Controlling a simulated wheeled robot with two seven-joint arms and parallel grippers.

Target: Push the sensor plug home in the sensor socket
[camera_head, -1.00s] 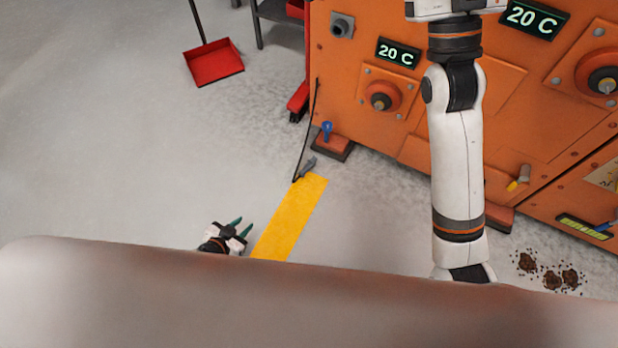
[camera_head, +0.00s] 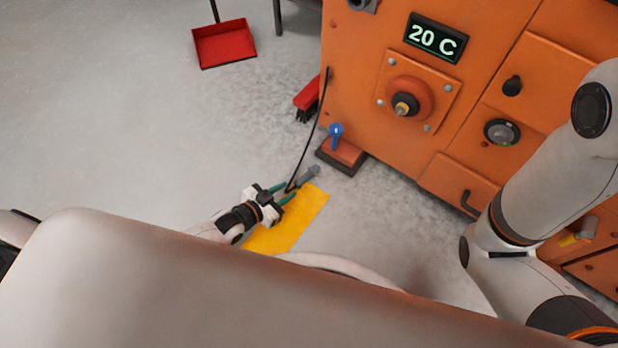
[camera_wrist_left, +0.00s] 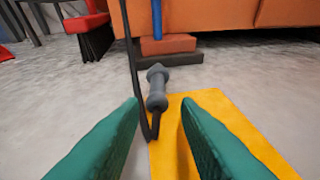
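The sensor plug (camera_head: 308,174), a grey ribbed plug on a black cable, lies low beside the yellow floor strip. In the left wrist view the plug (camera_wrist_left: 157,88) shows ahead between the green fingertips, its head pointing away. My left gripper (camera_head: 283,193) is open, with its fingers reaching toward the plug and nothing held. The left gripper (camera_wrist_left: 161,104) also shows in the wrist view with a gap between its fingers. A grey fitting (camera_head: 362,4), possibly the sensor socket, is cut off at the top edge.
The orange machine (camera_head: 350,90) stands right of the plug. The plug's black cable (camera_head: 310,130) hangs from its side. A brick-coloured block with a blue knob (camera_head: 343,152) sits close behind the plug. A red brush (camera_head: 308,98) and red dustpan (camera_head: 224,43) are farther off. Floor at left is clear.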

